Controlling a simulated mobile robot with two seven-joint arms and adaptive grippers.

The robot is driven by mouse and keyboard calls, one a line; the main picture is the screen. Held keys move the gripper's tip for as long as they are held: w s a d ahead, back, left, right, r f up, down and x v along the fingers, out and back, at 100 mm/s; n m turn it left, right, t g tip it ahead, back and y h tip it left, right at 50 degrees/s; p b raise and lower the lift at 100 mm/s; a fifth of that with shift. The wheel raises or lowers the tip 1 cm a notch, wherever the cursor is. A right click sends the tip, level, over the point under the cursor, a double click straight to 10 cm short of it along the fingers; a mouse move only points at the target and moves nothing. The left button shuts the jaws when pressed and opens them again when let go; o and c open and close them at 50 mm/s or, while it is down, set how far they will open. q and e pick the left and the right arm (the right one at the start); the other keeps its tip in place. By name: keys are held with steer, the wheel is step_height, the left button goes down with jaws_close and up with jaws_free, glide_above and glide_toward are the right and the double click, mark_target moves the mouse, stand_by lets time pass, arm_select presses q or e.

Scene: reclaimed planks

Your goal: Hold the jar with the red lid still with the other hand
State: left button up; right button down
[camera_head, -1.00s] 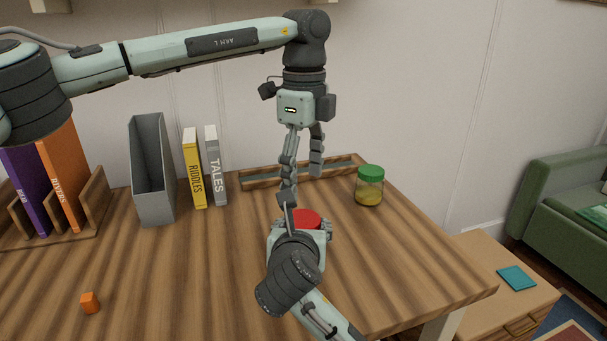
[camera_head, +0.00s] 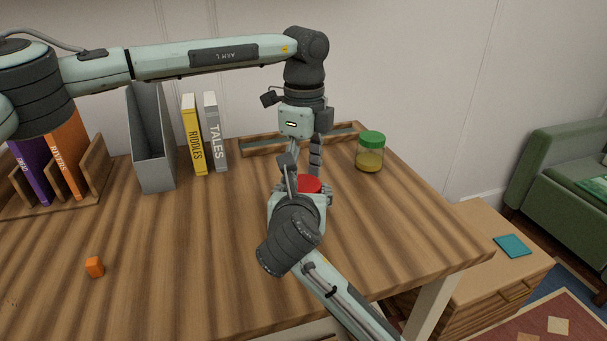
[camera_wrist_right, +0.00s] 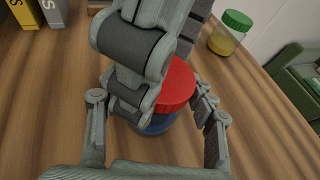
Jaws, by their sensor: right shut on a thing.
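The jar with the red lid (camera_head: 311,184) stands upright on the plank table. In the right wrist view its red lid (camera_wrist_right: 178,87) and a bit of blue body (camera_wrist_right: 160,124) show. My right gripper (camera_wrist_right: 155,125) is shut on the jar, with a finger on each side; in the head view my own wrist covers much of the jar. My left gripper (camera_head: 302,176) points down over the lid with its fingers apart. One of its fingers hides part of the jar in the wrist view. I cannot tell whether its fingers touch the lid.
A green-lidded jar (camera_head: 370,153) stands to the right, near a low wooden tray (camera_head: 262,147). A grey file holder (camera_head: 152,150), yellow book (camera_head: 194,137) and white book (camera_head: 215,135) stand behind left. The table's middle left is clear.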

arm_select(q)
steer(key=c, duration=1)
steer(key=o, duration=1.2)
steer(key=shift+c, duration=0.2)
steer(key=shift+r, duration=2.3)
steer(key=o, duration=0.6)
steer(key=shift+c, duration=0.2)
step_height(320, 180, up, 12)
